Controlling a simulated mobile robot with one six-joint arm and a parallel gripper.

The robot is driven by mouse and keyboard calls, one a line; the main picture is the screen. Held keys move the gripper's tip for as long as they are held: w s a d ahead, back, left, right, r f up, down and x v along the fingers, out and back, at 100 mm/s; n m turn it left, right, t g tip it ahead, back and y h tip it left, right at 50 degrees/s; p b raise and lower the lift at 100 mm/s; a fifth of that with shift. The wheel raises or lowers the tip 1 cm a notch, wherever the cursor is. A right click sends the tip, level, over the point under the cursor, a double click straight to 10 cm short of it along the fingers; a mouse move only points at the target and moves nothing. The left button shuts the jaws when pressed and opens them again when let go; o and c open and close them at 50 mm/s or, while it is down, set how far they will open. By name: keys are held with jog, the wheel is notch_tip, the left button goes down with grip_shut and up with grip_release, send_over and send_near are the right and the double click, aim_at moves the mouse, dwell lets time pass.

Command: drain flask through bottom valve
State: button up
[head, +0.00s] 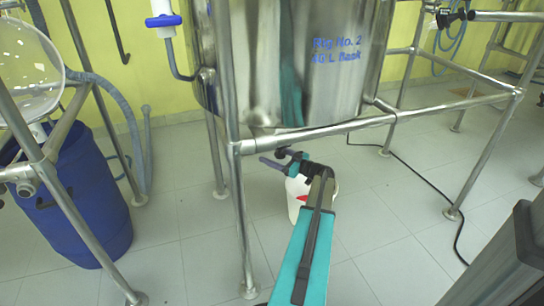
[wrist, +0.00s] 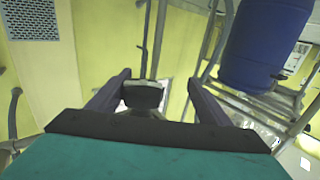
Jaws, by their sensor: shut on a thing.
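The steel vessel (head: 285,60), with blue lettering reading "Rig No. 2" and a smaller line below, hangs in a tubular frame. My gripper (head: 279,161) is under the vessel's bottom, at the end of my teal arm. The outlet and the valve's exact angle are mostly hidden by my gripper. A white container (head: 297,198) with a red mark stands on the floor below, partly hidden by my arm.
The metal frame's legs and crossbar (head: 240,200) stand close left of my arm. A blue drum (head: 85,195) and a round glass vessel (head: 30,65) are at left. A black cable (head: 425,175) lies on the tiled floor at right.

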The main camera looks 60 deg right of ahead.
jog(key=shift+w+a+f+n+y+p, duration=0.1)
jog(key=shift+w+a+n+y+p, duration=0.15)
jog(key=shift+a+n+y+p, duration=0.3)
jog(key=shift+d+y, duration=0.15)
jog(key=shift+y, duration=0.2)
jog(key=shift+c, duration=0.3)
jog(key=shift+s+f+n+g+y+p, duration=0.1)
jog(key=shift+n+g+y+p, duration=0.4)
jog(key=shift+n+y+p, duration=0.7)
jog(key=shift+n+g+y+p, duration=0.5)
jog(key=shift+n+y+p, duration=0.25)
jog(key=shift+y+p, duration=0.8)
jog(key=c, duration=0.4)
jog(key=shift+n+g+y, duration=0.4)
jog(key=shift+n+y, duration=0.2)
jog(key=shift+y, duration=0.35)
jog(key=shift+c, duration=0.8)
jog(key=shift+f+b, duration=0.25)
jog(key=shift+b, duration=0.05)
jog(key=shift+c, duration=0.3)
jog(key=shift+s+b, duration=0.1)
jog(key=shift+b, duration=0.5)
jog(key=n+g+y+b, duration=0.1)
jog(key=b, duration=0.2)
jog(key=shift+c, duration=0.5)
jog(key=n+g+y+b, duration=0.1)
jog(key=b, duration=0.8)
jog(key=shift+r+y, duration=0.1)
jog(key=shift+y, duration=0.2)
jog(key=shift+c, duration=0.4)
